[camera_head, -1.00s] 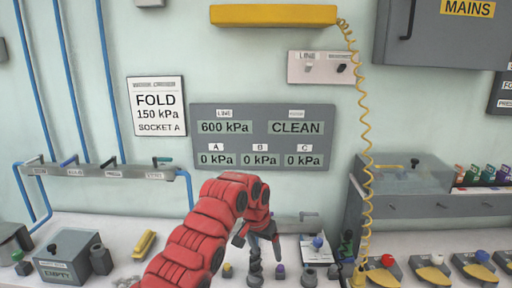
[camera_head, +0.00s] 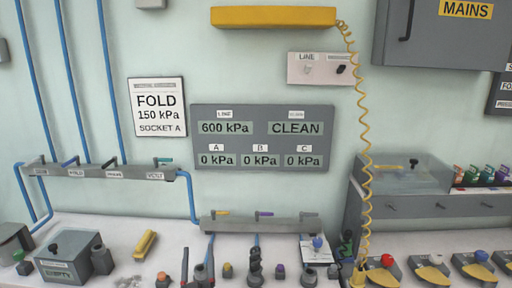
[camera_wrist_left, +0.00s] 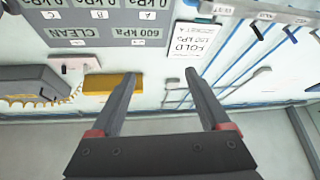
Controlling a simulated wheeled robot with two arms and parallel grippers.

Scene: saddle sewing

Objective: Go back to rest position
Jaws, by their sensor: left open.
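My left gripper (camera_wrist_left: 160,73) shows in the left wrist view with its two dark fingers spread apart and nothing between them. That view is upside down and faces the wall, with the display panel and the FOLD sign beyond the fingers. In the head view I cannot clearly make out the left gripper, and the red arm no longer covers the bench. My right gripper is in neither view.
The display panel (camera_head: 263,137) and the FOLD sign (camera_head: 157,107) are on the wall. A grey manifold (camera_head: 260,224) with small levers stands on the bench behind several small fittings. A yellow coiled hose (camera_head: 367,150) hangs at right. A grey box (camera_head: 75,255) stands at left.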

